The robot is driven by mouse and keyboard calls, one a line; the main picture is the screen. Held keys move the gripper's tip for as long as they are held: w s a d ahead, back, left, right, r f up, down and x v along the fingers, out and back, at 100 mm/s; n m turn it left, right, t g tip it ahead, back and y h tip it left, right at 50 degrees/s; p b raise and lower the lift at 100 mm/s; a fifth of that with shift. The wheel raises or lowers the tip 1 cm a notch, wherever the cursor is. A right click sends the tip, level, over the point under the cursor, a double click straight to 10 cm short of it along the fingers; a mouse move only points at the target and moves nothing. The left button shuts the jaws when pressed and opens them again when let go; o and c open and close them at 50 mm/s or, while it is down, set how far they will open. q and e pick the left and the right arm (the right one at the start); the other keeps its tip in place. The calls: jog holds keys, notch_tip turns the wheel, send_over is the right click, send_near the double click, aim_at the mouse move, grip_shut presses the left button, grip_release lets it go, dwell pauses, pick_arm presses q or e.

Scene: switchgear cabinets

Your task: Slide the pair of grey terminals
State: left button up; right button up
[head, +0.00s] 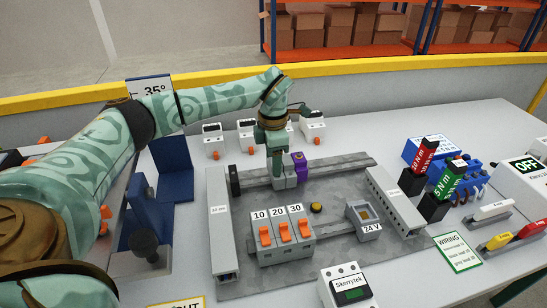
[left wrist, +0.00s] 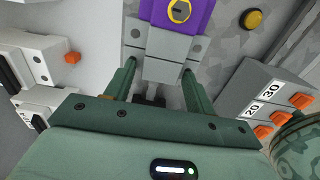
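The pair of grey terminals (head: 290,180) stands on the rear rail of the grey mounting plate, with a purple block (head: 299,160) against its right side. My left gripper (head: 277,172) points down at the terminals from above. In the left wrist view its fingers (left wrist: 158,72) lie on either side of the grey terminals (left wrist: 165,68), very close to their sides. I cannot tell whether both fingers touch them. The purple block (left wrist: 180,12) lies beyond the terminals there. My right gripper is in neither view.
A dark end stop (head: 234,180) sits at the rail's left end, with bare rail up to the terminals. Orange-switched breakers (head: 283,238) stand in front, beside a yellow button (head: 316,208) and a 24 V module (head: 364,215). Grey ducts (head: 222,240) flank the plate. White devices (head: 213,140) stand behind.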

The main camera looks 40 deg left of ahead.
aim_at(288, 159)
pick_arm(q)
grip_shut()
jog(key=w+d, duration=0.2)
jog(key=w, duration=0.1)
jog(key=shift+d+p, duration=0.25)
jog(key=shift+p, duration=0.05)
jog(key=shift+o, duration=1.5)
grip_release()
notch_tip(288, 159, up, 16)
jog(key=p, duration=0.3)
jog(key=shift+r+p, duration=0.2)
jog(key=shift+p, duration=0.15)
